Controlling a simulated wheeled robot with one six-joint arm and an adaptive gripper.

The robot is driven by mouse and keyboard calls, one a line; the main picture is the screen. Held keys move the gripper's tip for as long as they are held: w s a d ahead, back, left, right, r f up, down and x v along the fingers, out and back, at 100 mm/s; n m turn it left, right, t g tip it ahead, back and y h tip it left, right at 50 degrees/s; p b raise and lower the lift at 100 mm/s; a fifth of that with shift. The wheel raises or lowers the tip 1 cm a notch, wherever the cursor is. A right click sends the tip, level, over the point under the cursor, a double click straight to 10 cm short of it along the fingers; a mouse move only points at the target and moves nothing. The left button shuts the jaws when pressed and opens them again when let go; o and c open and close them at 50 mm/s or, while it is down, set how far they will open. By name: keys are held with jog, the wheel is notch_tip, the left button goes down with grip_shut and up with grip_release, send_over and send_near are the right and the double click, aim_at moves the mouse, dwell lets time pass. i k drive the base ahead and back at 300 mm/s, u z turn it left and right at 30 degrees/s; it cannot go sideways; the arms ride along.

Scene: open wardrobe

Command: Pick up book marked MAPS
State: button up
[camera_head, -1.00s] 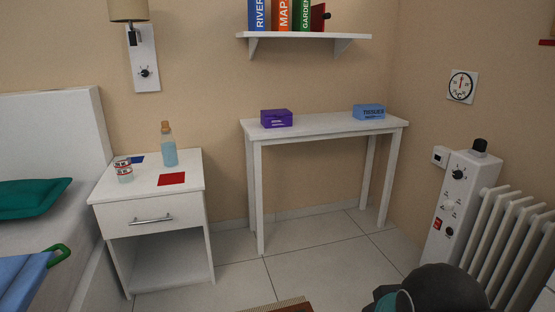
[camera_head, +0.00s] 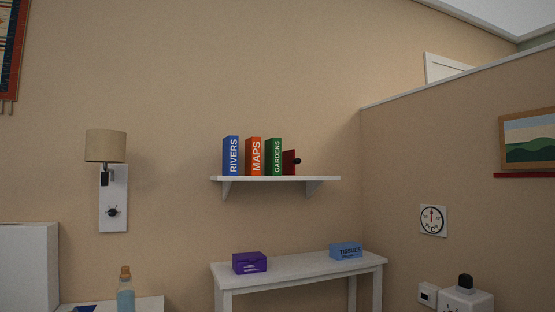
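The orange book marked MAPS (camera_head: 255,157) stands upright on the white wall shelf (camera_head: 325,179). The blue book marked RIVERS (camera_head: 231,156) stands to its left, with a narrow gap. The green book marked GARDENS (camera_head: 274,157) stands close on its right. A dark red bookend with a black knob (camera_head: 290,162) is at the right of the green book. My gripper is not in the view.
Below the shelf is a white table (camera_head: 300,268) with a purple box (camera_head: 249,263) and a blue tissue box (camera_head: 346,250). A wall lamp (camera_head: 106,146) hangs left of the shelf. A bottle (camera_head: 125,292) stands at the lower left. The shelf's right end is bare.

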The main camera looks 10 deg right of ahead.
aim_at(252, 145)
jog(key=u, duration=0.55)
jog(key=i, duration=1.85)
jog(key=z, duration=0.25)
